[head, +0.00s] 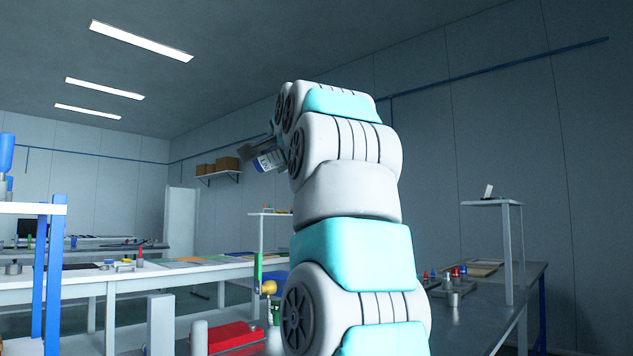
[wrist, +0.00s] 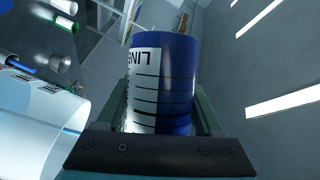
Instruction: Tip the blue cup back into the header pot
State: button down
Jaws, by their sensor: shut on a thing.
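The blue cup (wrist: 178,85) carries a white label with dark lines and the letters LINE. My gripper (wrist: 163,122) is shut on it, with a jaw on each side in the wrist view. In the head view the cup (head: 268,161) is tilted, high up to the left of my arm. The cup's inside is not visible. A large pale cylinder (wrist: 40,115) with printed markings shows at left in the wrist view. I cannot tell whether it is the header pot.
A long white workbench (head: 75,278) with small items stands at left. A white-topped rack with blue posts (head: 48,265) is nearer. A red object (head: 232,336) lies low in front. A grey bench (head: 490,300) at right holds small parts and a raised shelf (head: 487,202).

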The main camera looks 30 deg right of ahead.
jog(key=shift+r+m, duration=0.15)
jog(key=shift+m, duration=0.15)
dwell(0.5)
